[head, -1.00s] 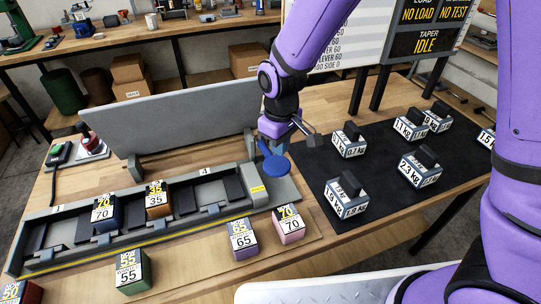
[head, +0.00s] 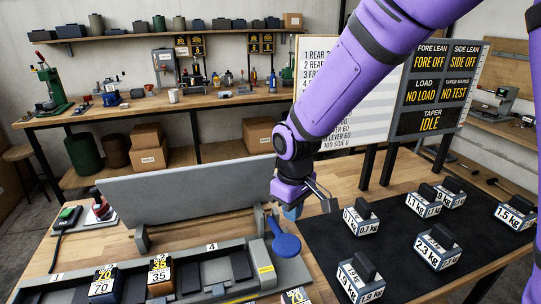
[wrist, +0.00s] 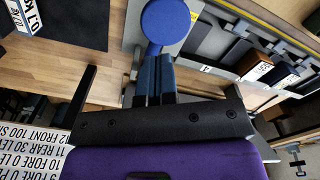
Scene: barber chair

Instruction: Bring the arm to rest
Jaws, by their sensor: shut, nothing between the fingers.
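My arm reaches in from the upper right of the head view, and my purple gripper (head: 292,213) points down over the right end of the grey fixture (head: 205,262). Its blue fingers are together and empty, as the wrist view (wrist: 153,65) also shows. A round blue paddle (head: 286,245) sits just below the fingertips. In the wrist view the paddle (wrist: 165,25) lies directly beyond them, and I cannot tell whether they touch.
A grey upright panel (head: 190,195) stands behind the fixture. To the right, several labelled weights, one marked 2.3 kg (head: 437,247), stand on a black mat (head: 400,285). A whiteboard (head: 350,90) and a status board reading IDLE (head: 430,120) stand behind the mat.

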